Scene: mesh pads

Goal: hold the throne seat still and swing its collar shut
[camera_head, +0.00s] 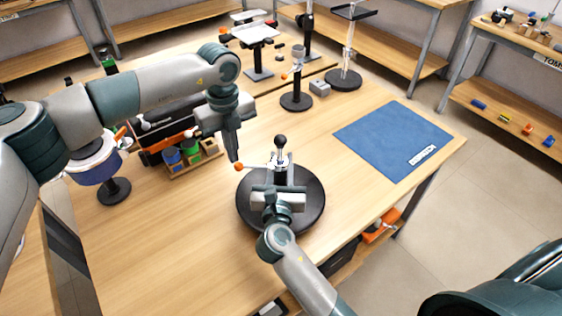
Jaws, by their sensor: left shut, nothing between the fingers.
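The throne seat (312,218) is a round black disc lying flat on the wooden table. A grey metal fitting topped by a black ball knob (281,141) stands at its far side. The collar appears to be part of this fitting; a thin lever with an orange ball (239,167) sticks out to the left. My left gripper (236,157) points down, shut and empty, its tips just above or beside the orange ball; contact is unclear. My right gripper (284,178) reaches over the disc at the fitting's near side. Its fingers are mostly hidden, so its grip is unclear.
A blue mat (391,139) lies to the right. Black-based stands (296,101) are behind the seat. A wooden tray with coloured cups (188,157) and a drum-like item (96,168) are at left. The table between seat and mat is clear.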

